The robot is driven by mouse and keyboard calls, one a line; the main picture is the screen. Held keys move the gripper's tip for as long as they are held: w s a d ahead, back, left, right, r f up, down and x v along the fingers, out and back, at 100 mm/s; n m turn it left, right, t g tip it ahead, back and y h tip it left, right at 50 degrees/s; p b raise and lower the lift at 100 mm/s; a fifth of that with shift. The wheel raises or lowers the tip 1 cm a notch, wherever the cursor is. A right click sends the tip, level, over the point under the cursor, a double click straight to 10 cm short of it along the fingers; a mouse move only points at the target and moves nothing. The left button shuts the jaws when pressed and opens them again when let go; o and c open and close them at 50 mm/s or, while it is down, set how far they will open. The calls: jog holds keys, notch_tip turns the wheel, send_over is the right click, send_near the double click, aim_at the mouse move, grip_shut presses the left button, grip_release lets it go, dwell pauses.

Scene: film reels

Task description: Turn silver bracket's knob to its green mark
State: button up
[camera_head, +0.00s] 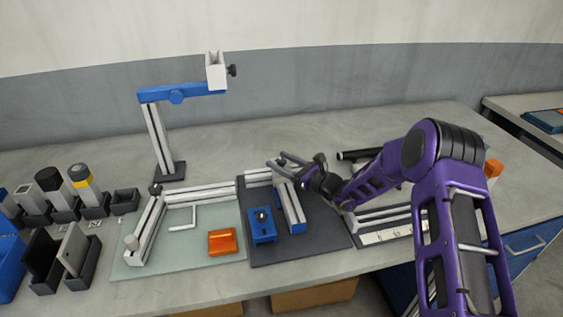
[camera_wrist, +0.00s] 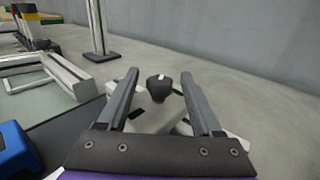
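A dark round knob (camera_wrist: 158,86) with a white mark on its top shows in the wrist view. It sits on a pale silver bracket (camera_wrist: 150,112), which is partly hidden by my fingers. My gripper (camera_wrist: 160,76) is open, with one finger on each side of the knob; I cannot tell whether either touches it. In the head view my gripper (camera_head: 278,160) reaches over the far end of the dark mat (camera_head: 300,247), and the knob cannot be made out there.
A blue block with a black knob (camera_head: 262,222) and a blue-sided rail (camera_head: 291,208) are on the mat. To the left, a pale mat (camera_head: 186,262) bears white rails (camera_head: 150,222) and an orange block (camera_head: 222,241). A blue-armed stand (camera_head: 157,140) rises behind.

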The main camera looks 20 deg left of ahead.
grip_shut()
jog(key=shift+t, duration=0.3)
jog(key=m+t+h+b, duration=0.1)
jog(key=m+t+h, duration=0.1)
jog(key=m+t, duration=0.1)
jog(key=shift+s+t+h, duration=0.1)
jog(key=shift+t+h, duration=0.2)
jog(key=shift+t, duration=0.2)
jog(key=shift+r+m+t+h+p, duration=0.1)
jog(key=shift+m+t+h+p, duration=0.6)
jog(key=shift+m+t+h, duration=0.55)
jog(key=shift+m+h, duration=0.25)
jog(key=shift+t+p, duration=0.25)
jog(key=shift+p, duration=0.05)
jog(key=shift+o, duration=0.2)
grip_release()
